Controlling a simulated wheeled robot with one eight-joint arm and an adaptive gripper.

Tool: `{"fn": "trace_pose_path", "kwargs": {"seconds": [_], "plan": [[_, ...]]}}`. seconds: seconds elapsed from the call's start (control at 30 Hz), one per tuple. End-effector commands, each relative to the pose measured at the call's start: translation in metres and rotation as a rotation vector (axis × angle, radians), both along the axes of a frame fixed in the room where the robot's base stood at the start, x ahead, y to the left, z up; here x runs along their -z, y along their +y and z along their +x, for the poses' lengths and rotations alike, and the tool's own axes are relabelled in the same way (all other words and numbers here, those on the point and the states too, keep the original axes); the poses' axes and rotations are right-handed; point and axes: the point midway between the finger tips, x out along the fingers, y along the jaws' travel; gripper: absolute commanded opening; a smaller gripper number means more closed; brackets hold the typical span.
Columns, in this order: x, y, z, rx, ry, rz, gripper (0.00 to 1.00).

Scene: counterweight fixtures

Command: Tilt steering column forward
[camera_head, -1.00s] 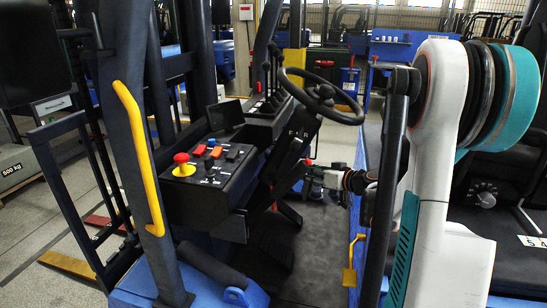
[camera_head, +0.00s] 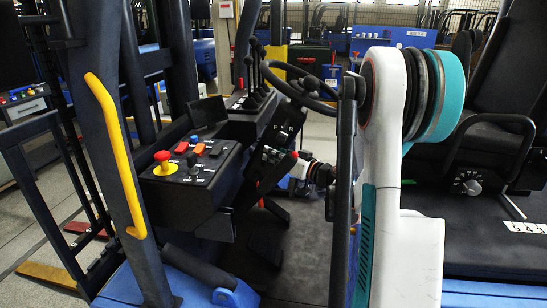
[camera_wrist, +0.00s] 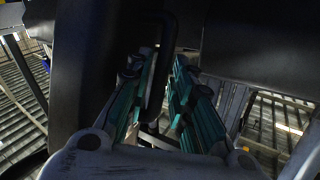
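The steering wheel (camera_head: 318,103) is dark and sits on top of the black steering column (camera_head: 280,128), marked with letters, left of my arm. The column leans and its lower part runs down to the cab floor. A red-tipped part (camera_head: 295,154) shows beside the gripper.
A control console (camera_head: 192,170) with a red knob and several buttons stands left of the column. A yellow grab handle (camera_head: 115,150) is on the front left pillar. A dark upright post (camera_head: 344,190) stands close to my arm. The black seat (camera_head: 497,150) is at the right.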

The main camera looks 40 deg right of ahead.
Motion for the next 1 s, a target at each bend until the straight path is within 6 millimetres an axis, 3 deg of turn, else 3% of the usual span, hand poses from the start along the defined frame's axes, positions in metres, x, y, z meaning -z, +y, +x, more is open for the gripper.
{"fn": "trace_pose_path", "kwargs": {"seconds": [0.27, 0.3, 0.4, 0.6, 0.8, 1.0], "plan": [[0.000, 0.000, 0.003, 0.001, 0.000, 0.000, 0.21], [0.000, 0.000, 0.003, 0.001, 0.000, 0.000, 0.19], [0.000, 0.000, 0.003, 0.001, 0.000, 0.000, 0.00], [-0.002, 0.002, 0.004, 0.000, 0.004, -0.003, 0.00], [-0.017, 0.020, 0.024, -0.003, 0.047, -0.041, 0.00], [-0.020, 0.027, 0.033, 0.000, 0.069, -0.061, 0.00]]}}
